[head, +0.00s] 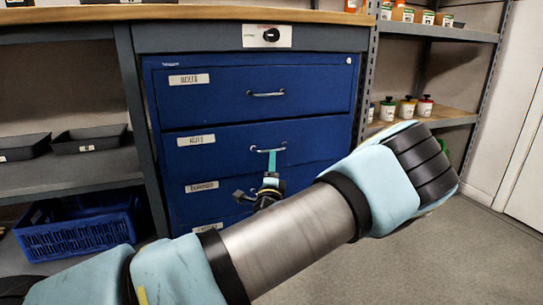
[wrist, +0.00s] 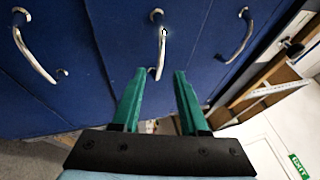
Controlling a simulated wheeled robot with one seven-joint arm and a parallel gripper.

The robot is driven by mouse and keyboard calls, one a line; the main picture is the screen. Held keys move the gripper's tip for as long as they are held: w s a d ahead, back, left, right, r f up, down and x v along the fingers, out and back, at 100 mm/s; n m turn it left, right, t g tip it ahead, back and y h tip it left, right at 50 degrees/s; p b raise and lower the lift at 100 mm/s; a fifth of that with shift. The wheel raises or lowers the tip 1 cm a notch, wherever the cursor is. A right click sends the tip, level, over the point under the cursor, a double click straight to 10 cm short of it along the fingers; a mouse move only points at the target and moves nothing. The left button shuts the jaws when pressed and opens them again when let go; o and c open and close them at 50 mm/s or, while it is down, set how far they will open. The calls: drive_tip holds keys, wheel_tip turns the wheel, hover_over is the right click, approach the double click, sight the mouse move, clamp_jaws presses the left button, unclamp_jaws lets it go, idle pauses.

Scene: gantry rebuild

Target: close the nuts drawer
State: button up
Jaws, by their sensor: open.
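The nuts drawer (head: 225,150) is the second blue drawer from the top, with a white label and a metal bar handle (head: 268,150). I cannot tell how far its front stands out from its neighbours. My gripper (head: 272,155) is at this handle, seen past my forearm. In the wrist view, my gripper's two green fingers (wrist: 160,74) are apart, with nothing held between them. The middle handle (wrist: 162,45) lies just beyond the fingertips, its lower end between them in the picture. Whether they touch it is unclear.
The bolts drawer (head: 250,92) is above, and more labelled drawers (head: 200,187) are below. A blue crate (head: 80,232) and black trays (head: 90,138) are on the left shelving. A shelf with small bottles (head: 407,108) stands at right. Floor at right is clear.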

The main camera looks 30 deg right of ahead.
drive_tip(key=b+x, duration=0.1)
drive_tip(key=x, duration=0.5)
drive_tip(key=shift+w+d, duration=0.1)
drive_tip(key=shift+w, duration=0.1)
clamp_jaws()
idle(1.2)
